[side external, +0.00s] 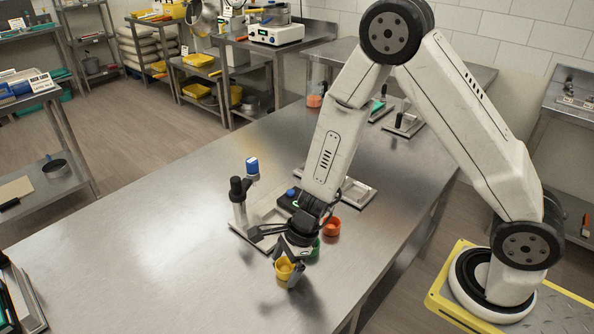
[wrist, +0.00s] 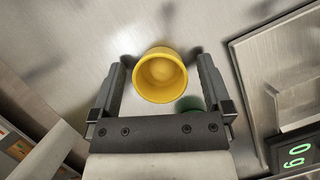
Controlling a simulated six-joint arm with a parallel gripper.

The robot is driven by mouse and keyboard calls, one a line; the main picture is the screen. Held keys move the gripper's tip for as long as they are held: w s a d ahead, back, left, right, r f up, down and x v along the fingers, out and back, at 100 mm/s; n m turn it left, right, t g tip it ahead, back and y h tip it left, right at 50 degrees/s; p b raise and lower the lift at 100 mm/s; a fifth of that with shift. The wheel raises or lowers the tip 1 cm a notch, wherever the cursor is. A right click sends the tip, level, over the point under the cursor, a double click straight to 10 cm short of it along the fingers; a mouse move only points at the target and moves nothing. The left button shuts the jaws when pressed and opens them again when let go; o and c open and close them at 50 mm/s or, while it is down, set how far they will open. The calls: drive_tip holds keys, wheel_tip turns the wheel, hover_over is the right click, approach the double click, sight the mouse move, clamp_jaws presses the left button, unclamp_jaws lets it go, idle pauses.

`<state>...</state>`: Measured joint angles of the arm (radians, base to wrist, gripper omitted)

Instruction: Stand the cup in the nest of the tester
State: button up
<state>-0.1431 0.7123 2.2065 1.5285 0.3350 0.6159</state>
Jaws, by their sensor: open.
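A yellow cup (side external: 284,269) is at my gripper (side external: 287,262) on the steel table. In the wrist view the cup (wrist: 160,76) shows its open mouth between the two fingertips of my gripper (wrist: 160,66), with a gap on each side. The jaws are open. Whether the cup touches the table is hard to tell. The tester (side external: 243,230) stands just behind, with a metal base, an upright post and a dark display box (side external: 290,199). Its tray edge (wrist: 237,75) and green-lit display (wrist: 297,156) show at the wrist view's right. The nest is not clearly made out.
A green cup (side external: 314,249) and an orange-red cup (side external: 332,227) stand close by, behind my gripper; the green one (wrist: 188,103) is partly hidden in the wrist view. The tester's post (side external: 238,200) rises as an obstacle. The table's left part (side external: 130,250) is clear.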

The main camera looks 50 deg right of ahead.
drive_tip(key=c, duration=1.2)
drive_tip(key=shift+r, duration=0.15)
wheel_tip(320, 180, up, 10)
idle(0.4)
idle(0.4)
drive_tip(key=o, duration=0.6)
clamp_jaws()
